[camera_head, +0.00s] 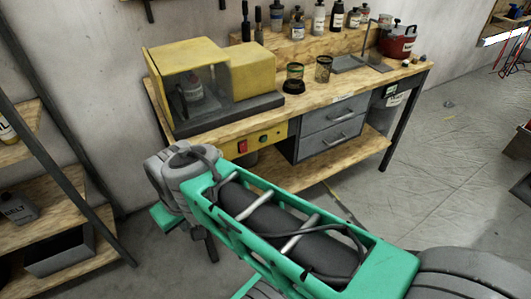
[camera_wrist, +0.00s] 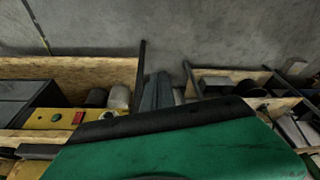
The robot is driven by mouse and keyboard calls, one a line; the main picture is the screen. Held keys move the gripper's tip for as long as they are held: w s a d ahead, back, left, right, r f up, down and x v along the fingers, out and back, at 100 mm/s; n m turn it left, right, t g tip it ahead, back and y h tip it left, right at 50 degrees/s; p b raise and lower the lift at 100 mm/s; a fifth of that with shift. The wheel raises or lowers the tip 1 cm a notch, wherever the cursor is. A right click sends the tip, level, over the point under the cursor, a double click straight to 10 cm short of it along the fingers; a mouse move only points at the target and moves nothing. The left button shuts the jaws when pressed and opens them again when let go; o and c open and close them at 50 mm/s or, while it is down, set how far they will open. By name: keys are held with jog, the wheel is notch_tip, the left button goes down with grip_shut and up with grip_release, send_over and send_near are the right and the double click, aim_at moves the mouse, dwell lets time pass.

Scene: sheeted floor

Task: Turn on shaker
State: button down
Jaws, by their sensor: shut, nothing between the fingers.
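The shaker (camera_head: 213,88) is a yellow machine on a grey base at the left end of the wooden workbench. A can shows behind its clear window. A yellow panel under the bench top carries a red button (camera_head: 243,146) and a green button (camera_head: 263,139). In the wrist view, which looks upside down, the red button (camera_wrist: 79,118) and green button (camera_wrist: 57,117) show at the left. My gripper (camera_wrist: 157,92) appears as dark fingers close together, shut and empty, apart from the buttons. In the head view my arm mostly hides it, below and left of the panel.
The workbench (camera_head: 345,88) holds jars, bottles and a red pot (camera_head: 398,42). Grey drawers (camera_head: 332,125) sit right of the panel. A wooden shelf unit (camera_head: 62,225) stands close at the left. Open floor (camera_head: 455,150) lies at the right.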

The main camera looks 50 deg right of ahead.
jog(key=shift+a, duration=0.1)
jog(key=w+d+f+m+t+b, duration=0.2)
jog(key=w+d+f+m+b, duration=0.25)
jog(key=d, duration=0.25)
jog(key=w+d+f+m+t+b, duration=0.35)
jog(key=d+f+m+b, duration=0.2)
jog(key=d, duration=0.25)
jog(key=s+d+m+t+h+b, duration=0.3)
jog(key=d+m, duration=0.8)
jog(key=d, duration=0.6)
jog(key=shift+f+t+h+b, duration=0.3)
jog(key=shift+f+t+b, duration=0.15)
jog(key=shift+b, duration=0.25)
